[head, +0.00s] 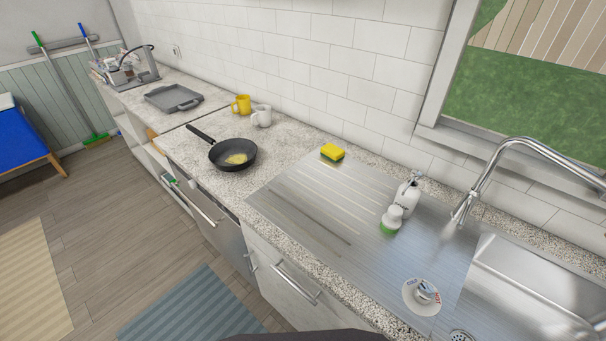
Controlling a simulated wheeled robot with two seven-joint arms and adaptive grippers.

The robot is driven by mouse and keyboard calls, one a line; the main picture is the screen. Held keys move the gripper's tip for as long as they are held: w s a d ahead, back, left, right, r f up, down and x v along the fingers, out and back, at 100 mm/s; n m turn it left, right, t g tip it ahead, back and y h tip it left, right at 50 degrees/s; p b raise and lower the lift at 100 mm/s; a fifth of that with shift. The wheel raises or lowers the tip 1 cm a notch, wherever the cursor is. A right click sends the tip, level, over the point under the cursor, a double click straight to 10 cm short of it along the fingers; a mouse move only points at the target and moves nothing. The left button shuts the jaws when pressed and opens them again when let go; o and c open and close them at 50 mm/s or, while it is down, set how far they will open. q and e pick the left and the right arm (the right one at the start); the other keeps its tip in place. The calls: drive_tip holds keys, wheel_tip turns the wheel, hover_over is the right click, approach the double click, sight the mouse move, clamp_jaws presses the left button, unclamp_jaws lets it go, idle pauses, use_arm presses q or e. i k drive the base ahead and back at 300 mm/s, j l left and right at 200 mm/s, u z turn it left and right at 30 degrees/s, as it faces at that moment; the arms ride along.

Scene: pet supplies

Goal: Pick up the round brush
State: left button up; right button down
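The round brush (392,217) has a white knob-like top and green bristles underneath. It stands on the ribbed steel drainboard (330,215), left of the sink, in the head view. It is just in front of a white pump bottle (408,190) and overlaps its lower part in the picture. I cannot tell whether the two touch. Neither of my grippers is in view.
A yellow and green sponge (332,152) lies at the drainboard's back edge. A white round dish with a small item (424,295) sits near the front right. The faucet (470,205) and sink (540,275) are right. A frying pan (233,154) stands left.

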sight(391, 222)
drive_tip(key=i+j+z, duration=0.2)
drive_tip(key=j+z, duration=0.2)
drive_tip(key=j, duration=0.35)
drive_tip(key=j+z, duration=0.4)
drive_tip(key=j, duration=0.4)
drive_tip(key=j+z, duration=0.4)
drive_tip(key=j, duration=0.4)
drive_tip(key=k+j+z, duration=0.15)
drive_tip(key=j+z, duration=0.25)
drive_tip(key=j, duration=0.4)
